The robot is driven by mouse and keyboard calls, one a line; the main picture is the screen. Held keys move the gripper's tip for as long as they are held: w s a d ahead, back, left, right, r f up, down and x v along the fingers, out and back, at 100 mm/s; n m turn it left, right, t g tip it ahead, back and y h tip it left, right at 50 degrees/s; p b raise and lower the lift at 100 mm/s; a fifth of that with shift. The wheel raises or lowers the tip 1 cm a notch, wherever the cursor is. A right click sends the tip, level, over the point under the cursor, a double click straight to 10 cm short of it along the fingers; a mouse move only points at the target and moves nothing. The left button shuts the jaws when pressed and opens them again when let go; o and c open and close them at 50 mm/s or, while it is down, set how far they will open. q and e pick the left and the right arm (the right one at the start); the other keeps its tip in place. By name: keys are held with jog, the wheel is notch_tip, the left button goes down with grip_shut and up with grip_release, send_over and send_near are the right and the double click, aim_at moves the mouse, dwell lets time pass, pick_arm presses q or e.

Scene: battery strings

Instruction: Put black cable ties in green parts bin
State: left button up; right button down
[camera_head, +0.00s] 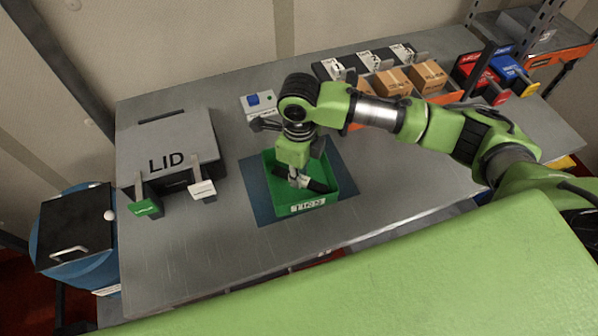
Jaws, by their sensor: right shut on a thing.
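The green parts bin (335,190) sits on a dark blue mat (257,193) near the middle of the grey bench. My right gripper (297,180) reaches down into the bin and is shut on the black cable ties (318,186). The dark bundle shows inside the bin, partly hidden by the gripper. I cannot tell whether it touches the bin floor. My left gripper is not in view.
A grey box marked LID (165,148) stands at the left of the bench (400,190). Cardboard boxes (391,81) stand in a row at the back. Red and blue bins (482,75) are at the back right. A blue drum (80,262) stands left of the bench.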

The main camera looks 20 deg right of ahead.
jog(key=c, duration=2.2)
grip_release()
jog(key=shift+f, duration=0.1)
jog(key=shift+o, duration=1.4)
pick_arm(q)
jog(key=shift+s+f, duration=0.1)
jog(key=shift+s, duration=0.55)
